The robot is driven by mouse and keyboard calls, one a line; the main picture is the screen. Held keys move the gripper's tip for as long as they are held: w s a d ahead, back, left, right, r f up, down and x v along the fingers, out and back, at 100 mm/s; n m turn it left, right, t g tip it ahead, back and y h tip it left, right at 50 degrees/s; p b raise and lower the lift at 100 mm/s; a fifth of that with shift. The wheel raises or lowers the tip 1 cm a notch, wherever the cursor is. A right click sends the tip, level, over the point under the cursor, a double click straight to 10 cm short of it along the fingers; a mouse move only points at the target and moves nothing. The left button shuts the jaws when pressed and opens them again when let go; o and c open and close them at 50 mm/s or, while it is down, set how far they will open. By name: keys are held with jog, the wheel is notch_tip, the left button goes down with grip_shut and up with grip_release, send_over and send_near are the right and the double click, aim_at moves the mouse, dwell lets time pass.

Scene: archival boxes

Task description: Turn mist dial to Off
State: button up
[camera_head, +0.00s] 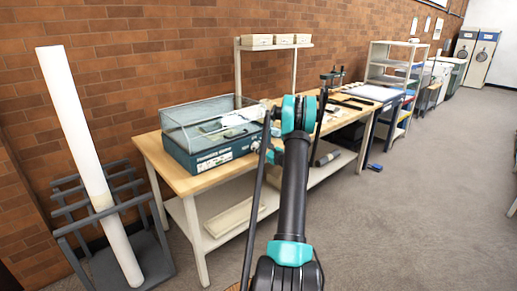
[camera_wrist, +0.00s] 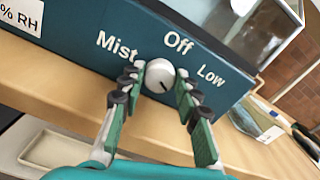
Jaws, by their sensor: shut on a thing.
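The mist dial (camera_wrist: 160,76) is a round light-grey knob on the teal front panel (camera_wrist: 80,22) of a box. White words "Mist", "Off" and "Low" are printed around it, with "Off" above right and "Low" to the right. A short dark mark shows on the dial's lower part. My gripper (camera_wrist: 157,82) is shut on the dial, with one finger at each side. In the head view the teal box (camera_head: 212,160) with a clear chamber on top stands on a wooden table; the dial itself is not clear there, with my arm close in front.
The wooden table (camera_head: 185,183) has a lower shelf holding a flat tray (camera_head: 236,214). A long white roll (camera_head: 80,130) leans in a grey rack at left. A clear bag-like item (camera_wrist: 258,122) lies on the table beside the box. Open floor is at right.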

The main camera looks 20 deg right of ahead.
jog(key=n, duration=1.2)
jog(key=shift+a+f, duration=0.1)
jog(key=n, duration=0.5)
jog(key=shift+s+f, duration=0.1)
jog(key=n, duration=0.6)
jog(key=shift+n, duration=0.3)
jog(key=o, duration=1.2)
jog(key=shift+c, duration=0.2)
jog(key=v, duration=1.2)
